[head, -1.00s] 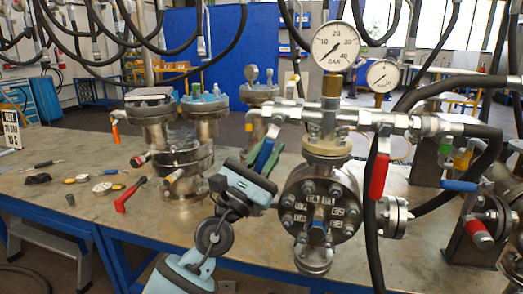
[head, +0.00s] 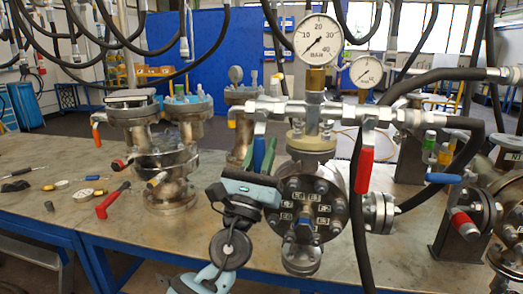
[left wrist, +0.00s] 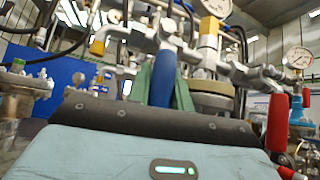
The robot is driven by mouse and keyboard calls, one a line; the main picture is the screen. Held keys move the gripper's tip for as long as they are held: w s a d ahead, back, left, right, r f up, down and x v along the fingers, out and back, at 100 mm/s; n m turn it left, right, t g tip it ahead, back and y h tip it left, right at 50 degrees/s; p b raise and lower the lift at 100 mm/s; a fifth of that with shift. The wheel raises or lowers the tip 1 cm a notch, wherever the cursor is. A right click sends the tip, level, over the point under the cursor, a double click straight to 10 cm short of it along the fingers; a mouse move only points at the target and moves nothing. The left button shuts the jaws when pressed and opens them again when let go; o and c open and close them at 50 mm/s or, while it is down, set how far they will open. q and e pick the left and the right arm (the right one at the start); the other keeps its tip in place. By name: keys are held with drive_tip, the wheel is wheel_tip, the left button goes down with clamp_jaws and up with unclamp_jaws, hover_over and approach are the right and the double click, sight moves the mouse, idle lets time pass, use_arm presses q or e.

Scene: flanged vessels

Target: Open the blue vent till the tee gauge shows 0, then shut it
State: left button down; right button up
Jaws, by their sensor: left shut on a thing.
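The blue vent lever (head: 259,152) hangs almost straight down from its valve, left of the tee pipe (head: 318,112). My left gripper (head: 264,155) is shut on it from below, with green fingers on both sides. The left wrist view shows the blue lever (left wrist: 164,78) between the green fingers; part of it is hidden by them. The tee gauge (head: 318,40) is a white BAR dial on top of the tee. Its needle points to the lower left, near the zero end; the exact reading is too small to tell. My right gripper is not in view.
A red lever (head: 365,168) hangs right of the tee, and a smaller gauge (head: 366,71) stands behind. Another blue lever (head: 443,178) is at the right. Flanged vessels (head: 165,160) and a red-handled tool (head: 112,200) are on the bench at left. Black hoses hang around.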

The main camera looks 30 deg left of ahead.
sight(258, 168)
use_arm(q)
drive_tip(key=c, duration=1.3)
unclamp_jaws()
drive_tip(key=shift+d, duration=0.1)
drive_tip(key=shift+o, duration=0.2)
drive_tip(key=b+v, duration=0.2)
drive_tip(key=v, duration=0.5)
drive_tip(key=shift+w, duration=0.1)
drive_tip(key=shift+s+f, duration=0.25)
drive_tip(key=shift+s, duration=0.15)
